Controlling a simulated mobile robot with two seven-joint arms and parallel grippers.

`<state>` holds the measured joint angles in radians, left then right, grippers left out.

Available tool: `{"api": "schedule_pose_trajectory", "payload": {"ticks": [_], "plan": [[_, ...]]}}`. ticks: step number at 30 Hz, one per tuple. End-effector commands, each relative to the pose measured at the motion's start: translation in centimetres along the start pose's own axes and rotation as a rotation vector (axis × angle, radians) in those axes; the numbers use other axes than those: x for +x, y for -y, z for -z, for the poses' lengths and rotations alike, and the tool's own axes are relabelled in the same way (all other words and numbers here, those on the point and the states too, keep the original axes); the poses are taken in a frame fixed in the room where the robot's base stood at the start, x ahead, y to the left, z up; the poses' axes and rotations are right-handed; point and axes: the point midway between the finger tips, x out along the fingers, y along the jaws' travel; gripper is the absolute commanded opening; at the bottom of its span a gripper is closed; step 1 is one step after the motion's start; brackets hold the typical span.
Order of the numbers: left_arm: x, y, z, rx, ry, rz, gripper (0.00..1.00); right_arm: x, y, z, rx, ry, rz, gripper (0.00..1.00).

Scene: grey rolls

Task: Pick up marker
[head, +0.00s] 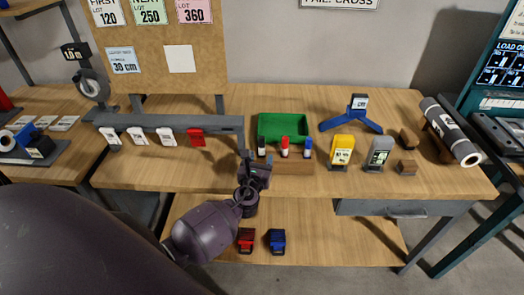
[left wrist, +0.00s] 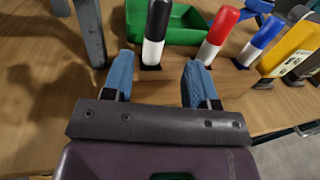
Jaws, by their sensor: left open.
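Three markers stand upright in a wooden block (head: 290,166) on the workbench, in front of a green tray. They are a black marker (head: 261,146), a red marker (head: 284,147) and a blue marker (head: 307,148), each with a white lower part. My left gripper (head: 254,170) is just in front of the block, near the black marker. In the left wrist view its two blue fingers (left wrist: 160,80) are open, with the black marker (left wrist: 156,35) ahead of the gap between them. The red marker (left wrist: 217,35) and blue marker (left wrist: 260,40) stand to the right. My right gripper is not in view.
The green tray (head: 282,118) sits behind the block. A grey rail (head: 170,122) with hanging tags is at left. Yellow (head: 341,150) and grey (head: 378,152) devices stand at right, beside a grey roll (head: 450,130). Red and blue items (head: 277,241) lie on the lower shelf.

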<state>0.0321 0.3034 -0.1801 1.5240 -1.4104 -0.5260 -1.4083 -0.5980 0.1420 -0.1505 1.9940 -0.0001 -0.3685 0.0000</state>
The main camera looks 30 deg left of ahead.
Motion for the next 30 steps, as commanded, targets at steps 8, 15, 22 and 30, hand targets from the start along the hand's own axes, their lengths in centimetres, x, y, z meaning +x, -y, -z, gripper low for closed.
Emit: {"api": "schedule_pose_trajectory", "payload": {"ticks": [8,15,22,30], "plan": [[2.7,-0.7,0.2,0.001,0.001,-0.002,0.53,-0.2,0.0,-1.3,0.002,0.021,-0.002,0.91],[5.1,-0.8,0.3,-0.001,-0.001,0.000,0.53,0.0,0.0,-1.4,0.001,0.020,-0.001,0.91],[5.3,-0.8,0.3,-0.001,-0.001,0.000,0.53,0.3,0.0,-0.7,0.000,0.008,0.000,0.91],[5.3,-0.8,0.3,-0.001,-0.001,0.000,0.19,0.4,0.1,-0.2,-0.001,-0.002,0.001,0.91]]}}
